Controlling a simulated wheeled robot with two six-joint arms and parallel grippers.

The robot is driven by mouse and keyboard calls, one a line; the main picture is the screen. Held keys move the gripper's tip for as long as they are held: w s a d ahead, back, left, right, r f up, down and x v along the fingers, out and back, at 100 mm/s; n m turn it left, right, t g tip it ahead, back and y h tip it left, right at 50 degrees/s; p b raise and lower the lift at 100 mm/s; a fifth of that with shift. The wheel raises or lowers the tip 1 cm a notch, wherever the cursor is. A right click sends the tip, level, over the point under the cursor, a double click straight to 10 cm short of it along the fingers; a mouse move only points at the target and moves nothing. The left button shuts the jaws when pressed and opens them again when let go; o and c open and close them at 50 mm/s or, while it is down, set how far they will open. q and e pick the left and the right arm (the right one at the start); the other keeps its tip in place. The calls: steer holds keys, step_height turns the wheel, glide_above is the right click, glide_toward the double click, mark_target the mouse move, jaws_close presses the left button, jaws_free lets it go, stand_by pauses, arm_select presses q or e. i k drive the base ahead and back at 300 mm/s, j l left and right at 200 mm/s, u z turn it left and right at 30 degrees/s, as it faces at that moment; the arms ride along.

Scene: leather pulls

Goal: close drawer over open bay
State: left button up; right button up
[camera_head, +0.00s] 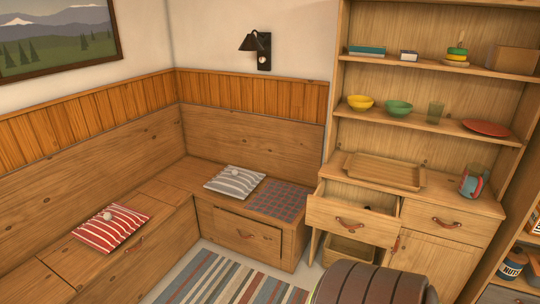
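The wooden drawer (352,219) at the upper left of the hutch's base is pulled out. It has a brown leather pull (350,223) on its front, and a small dark thing (367,209) shows inside it. Below it is the open bay, where a wooden box (348,250) stands; the drawer front hides part of the bay. The drawer (447,222) to the right is shut and has its own leather pull. Neither of my grippers is in view.
A rounded dark brown ribbed thing (370,285) fills the bottom edge in front of the hutch; I cannot tell what it is.

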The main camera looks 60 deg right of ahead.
mark_target(336, 207)
steer(key=z, duration=2.6)
steer(key=i+l+u, duration=0.1)
steer(key=i+l, duration=0.15)
steer(key=i, duration=0.25)
